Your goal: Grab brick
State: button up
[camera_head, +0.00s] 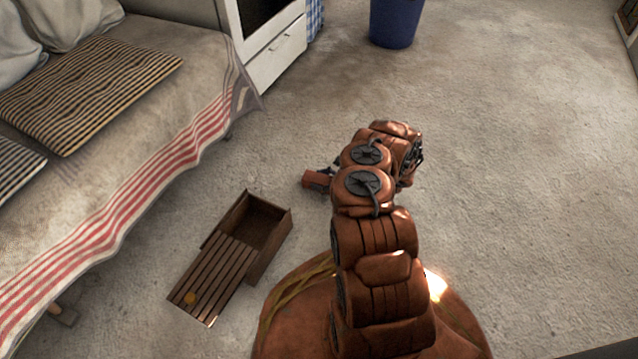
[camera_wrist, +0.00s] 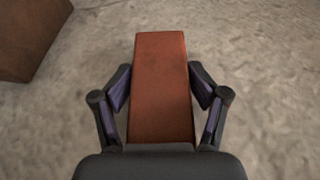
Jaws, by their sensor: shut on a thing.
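A reddish-brown brick (camera_wrist: 162,75) stands out lengthwise between the fingers of my gripper (camera_wrist: 162,90) in the wrist view. A finger presses on each long side of it, and its near end meets the palm. In the head view the end of the brick (camera_head: 317,180) sticks out to the left of my arm. My gripper is mostly hidden there behind my own arm. The floor shows around the brick in the wrist view; I cannot tell how high the brick is above it.
A wooden box (camera_head: 279,240) with a slatted lid (camera_head: 222,270) slid partly off lies left of my base. A couch (camera_head: 120,190) with striped cushions (camera_head: 90,92) is at the left. A blue bin (camera_head: 395,22) and white cabinet (camera_head: 278,58) stand farther back. The right floor is clear.

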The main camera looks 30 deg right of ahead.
jog(key=c, duration=0.5)
